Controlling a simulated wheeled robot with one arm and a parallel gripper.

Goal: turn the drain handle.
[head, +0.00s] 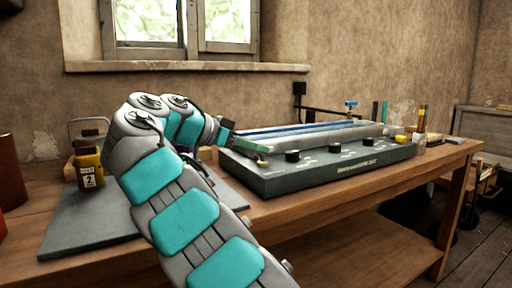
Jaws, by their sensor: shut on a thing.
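My arm reaches up from the bottom middle and bends right. My gripper (230,135) is at the left end of a long dark grey bench unit (300,172) with a pale, blue-striped top. It is shut on a small part at that end, which I take to be the drain handle. The fingers and wrist hide almost all of this part, so its angle cannot be told. A small blue T-shaped handle (351,104) stands behind the unit, well apart from my gripper.
The unit stands on a wooden workbench (440,158), with several black knobs along its front. A grey mat (75,226) lies at the left, with a yellow labelled bottle (90,170). A yellow item (400,139) is near the unit's right end.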

